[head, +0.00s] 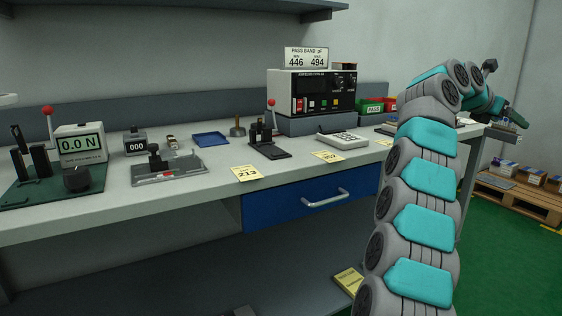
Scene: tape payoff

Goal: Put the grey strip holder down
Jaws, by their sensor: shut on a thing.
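My arm reaches up and over the right end of the bench, and my gripper (513,117) is small and far off at the bench's right end. It is shut on a small grey flat piece, which looks like the grey strip holder (506,129). The holder shows just under and beside the jaws. Its full shape is partly hidden by my wrist, and I cannot tell whether it touches the bench top or hangs above it.
Green and red bins (370,107) stand at the back. A pallet (520,196) with boxes stands on the floor at right.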

